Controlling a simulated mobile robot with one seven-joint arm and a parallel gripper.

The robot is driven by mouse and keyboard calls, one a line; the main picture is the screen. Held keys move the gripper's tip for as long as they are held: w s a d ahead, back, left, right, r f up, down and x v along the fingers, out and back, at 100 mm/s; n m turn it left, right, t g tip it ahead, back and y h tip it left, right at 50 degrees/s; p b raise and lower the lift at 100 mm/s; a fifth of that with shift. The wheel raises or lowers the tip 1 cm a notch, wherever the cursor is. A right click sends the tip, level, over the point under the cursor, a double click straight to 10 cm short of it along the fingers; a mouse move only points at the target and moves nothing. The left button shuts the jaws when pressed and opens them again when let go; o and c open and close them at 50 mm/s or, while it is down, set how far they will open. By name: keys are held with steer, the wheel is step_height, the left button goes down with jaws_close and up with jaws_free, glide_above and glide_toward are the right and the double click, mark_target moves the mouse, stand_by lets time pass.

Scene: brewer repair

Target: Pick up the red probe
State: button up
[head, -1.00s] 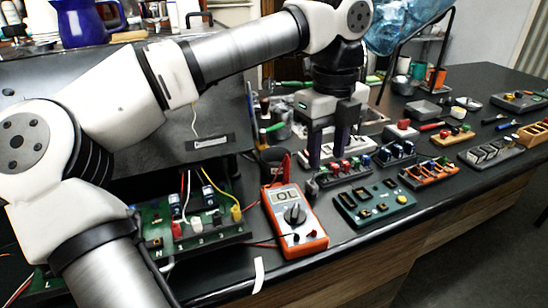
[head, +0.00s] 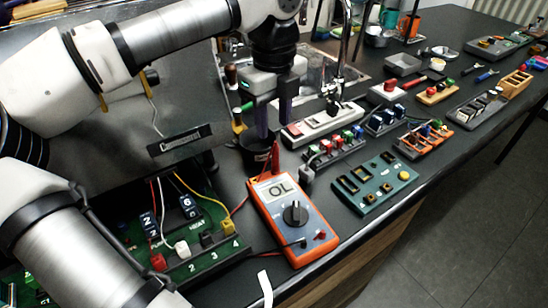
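The red probe (head: 275,157) stands upright with its handle showing at the rim of a small black cup (head: 253,158), behind the multimeter. Its lower part is hidden in or behind the cup. My gripper (head: 274,133) points down just above and behind the cup, close to the probe in the picture. Its two dark fingers are apart with nothing seen between them. I cannot tell the exact distance from fingers to probe. The orange multimeter (head: 294,214) reads OL and lies in front of the cup.
The green terminal board (head: 215,262) with wires is at the left. A green module (head: 375,184), an orange rack (head: 424,138) and a white power strip (head: 322,124) lie to the right. Screwdrivers stand behind the cup. Bare black counter (head: 340,222) shows right of the multimeter.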

mark_target(275, 145)
step_height(275, 145, down, 3)
steer(key=shift+f, duration=0.15)
steer(key=shift+s+d+f+p, duration=0.15)
steer(key=shift+f+p, duration=0.45)
steer(key=shift+f, duration=0.75)
steer(key=shift+s+f+p, duration=0.15)
steer(key=shift+f+p, duration=0.4)
steer(key=shift+f, duration=0.75)
jaws_close()
